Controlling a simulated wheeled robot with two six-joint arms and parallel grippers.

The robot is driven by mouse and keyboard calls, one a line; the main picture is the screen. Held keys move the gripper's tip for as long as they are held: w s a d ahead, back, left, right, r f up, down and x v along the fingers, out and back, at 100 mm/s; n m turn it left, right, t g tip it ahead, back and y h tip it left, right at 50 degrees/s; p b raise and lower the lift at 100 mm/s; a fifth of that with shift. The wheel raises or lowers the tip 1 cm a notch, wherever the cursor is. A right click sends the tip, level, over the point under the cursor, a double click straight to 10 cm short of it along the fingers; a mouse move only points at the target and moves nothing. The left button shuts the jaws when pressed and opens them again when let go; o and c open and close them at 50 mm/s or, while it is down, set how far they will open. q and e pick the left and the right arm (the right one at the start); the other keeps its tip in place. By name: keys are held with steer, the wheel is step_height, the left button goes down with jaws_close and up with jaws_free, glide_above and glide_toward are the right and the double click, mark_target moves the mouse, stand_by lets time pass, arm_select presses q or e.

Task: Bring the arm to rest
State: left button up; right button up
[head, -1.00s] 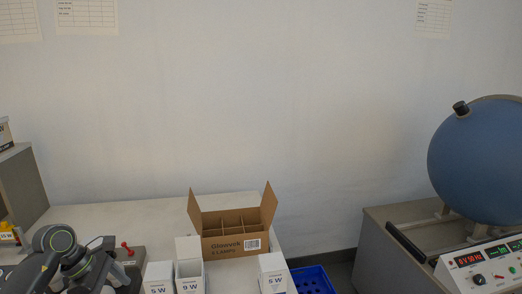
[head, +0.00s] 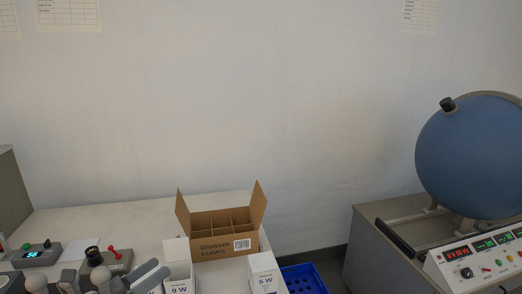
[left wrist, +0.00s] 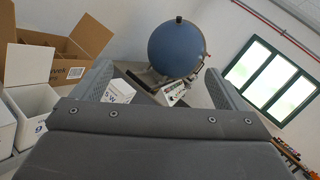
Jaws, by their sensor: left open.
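My left gripper (head: 148,280) shows low at the left in the head view, beside the white cartons. Its two grey fingers are apart. In the left wrist view the gripper (left wrist: 160,88) has a wide gap between its fingers and nothing held there. The rest of the left arm is mostly below the head view's edge. My right gripper is not in either view.
An open cardboard box (head: 228,243) with dividers and white cartons (head: 264,272) stand on the pale table (head: 130,213). A tester (head: 38,255) and socket fixture (head: 112,257) are left. A blue crate (head: 303,279) and blue sphere (head: 470,155) are right.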

arm_select(q)
steer(key=s+a+n+t+y, duration=0.1)
steer(key=a+n+t+y, duration=0.55)
steer(key=n, duration=0.65)
steer(key=s+a+f+n+g+y, duration=0.3)
steer(key=s+a+f+n+y, duration=0.25)
steer(key=n, duration=0.45)
steer(key=s+a+f+n+g+y, duration=0.2)
steer(key=s+f+n+g+y, duration=0.25)
steer(key=f+n+y, duration=0.45)
steer(key=s+d+f+n+g+h, duration=0.2)
steer(key=s+d+f+n+g, duration=0.25)
steer(key=s, duration=0.45)
steer(key=s+d+f+n+g+h, duration=0.3)
steer(key=s+f+g, duration=0.15)
steer(key=s, duration=0.55)
step_height(320, 180, down, 24)
steer(key=a+g, duration=0.2)
steer(key=s+d+f, duration=0.1)
steer(key=s+f, duration=1.3)
steer(key=f, duration=0.2)
steer(key=shift+s+f+g, duration=0.2)
steer(key=shift+s+g, duration=0.1)
steer(key=shift+g, duration=0.1)
